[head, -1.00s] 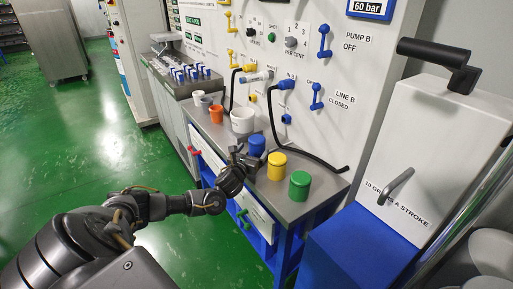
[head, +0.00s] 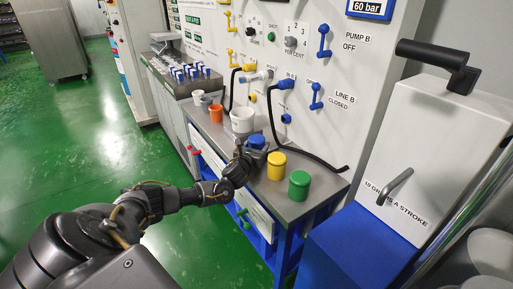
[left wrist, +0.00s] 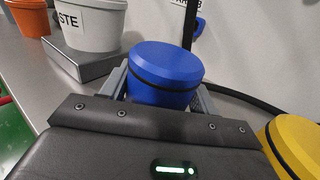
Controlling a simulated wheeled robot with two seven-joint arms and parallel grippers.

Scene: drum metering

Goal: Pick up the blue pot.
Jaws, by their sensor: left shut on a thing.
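The blue pot (head: 257,141) stands upright on the steel bench, between the white tub and the yellow pot. In the left wrist view the blue pot (left wrist: 165,72) sits between the two fingers, its lid and dark band showing. My left gripper (head: 246,157) is shut on the blue pot, and hides its lower part in the head view. The fingers also show in the left wrist view (left wrist: 163,98). I cannot tell whether the pot's base touches the bench. My right gripper is not in view.
The yellow pot (head: 277,165) and green pot (head: 299,185) stand to the right on the bench (head: 285,208). The white tub (head: 242,119) and orange pot (head: 216,113) stand to the left. A black hose (head: 300,160) runs behind the pots, by the panel.

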